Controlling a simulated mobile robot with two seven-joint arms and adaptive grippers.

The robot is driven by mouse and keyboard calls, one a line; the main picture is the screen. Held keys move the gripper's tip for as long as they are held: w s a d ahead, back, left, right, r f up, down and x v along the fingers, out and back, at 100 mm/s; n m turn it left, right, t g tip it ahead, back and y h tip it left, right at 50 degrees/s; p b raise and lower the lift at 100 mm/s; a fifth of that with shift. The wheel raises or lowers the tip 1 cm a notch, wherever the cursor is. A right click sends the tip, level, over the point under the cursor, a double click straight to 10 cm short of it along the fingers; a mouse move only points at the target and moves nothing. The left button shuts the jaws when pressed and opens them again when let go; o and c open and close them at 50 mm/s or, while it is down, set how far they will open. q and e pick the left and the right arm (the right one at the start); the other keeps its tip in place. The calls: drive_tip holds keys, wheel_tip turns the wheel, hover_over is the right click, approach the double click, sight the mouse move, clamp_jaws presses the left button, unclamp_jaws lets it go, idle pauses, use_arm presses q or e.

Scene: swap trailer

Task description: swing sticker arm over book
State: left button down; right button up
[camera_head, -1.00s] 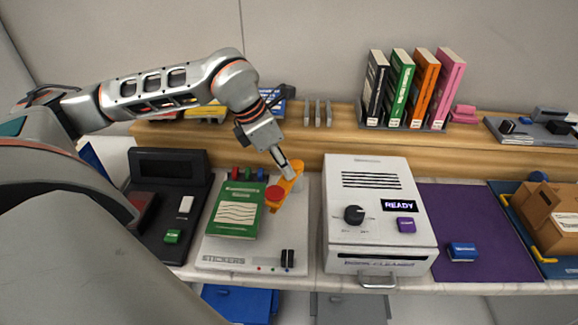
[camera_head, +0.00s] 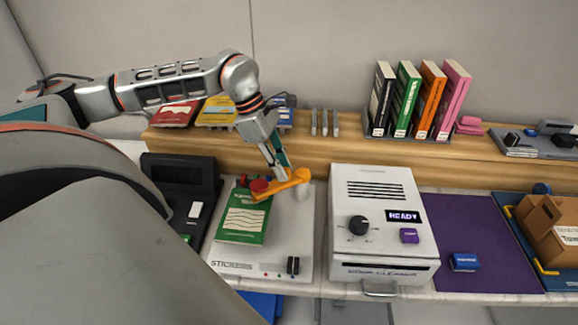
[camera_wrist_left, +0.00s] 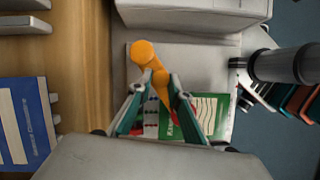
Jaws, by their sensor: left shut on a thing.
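The orange sticker arm (camera_head: 281,184) pivots on a post at the right of the sticker station (camera_head: 283,252). Its red round end (camera_head: 259,186) now sits over the upper right part of the green book (camera_head: 243,221), which lies on the station. My left gripper (camera_head: 280,175) is shut on the orange arm from above. In the left wrist view the fingers (camera_wrist_left: 158,92) close around the orange arm (camera_wrist_left: 150,65), and the green book (camera_wrist_left: 212,112) lies beyond them. Whether the red end touches the book cannot be told. My right gripper is not in view.
The white book cleaner (camera_head: 380,262) with a READY display stands just right of the station. A dark device (camera_head: 180,180) is on the left. Upright books (camera_head: 415,100) stand on the wooden shelf behind. A purple mat (camera_head: 470,220) lies on the right.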

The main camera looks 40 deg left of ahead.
use_arm(q)
drive_tip(key=shift+w+r, duration=0.1)
idle(0.3)
drive_tip(key=c, duration=1.9)
unclamp_jaws()
drive_tip(key=shift+a, duration=0.1)
drive_tip(key=v, duration=1.2)
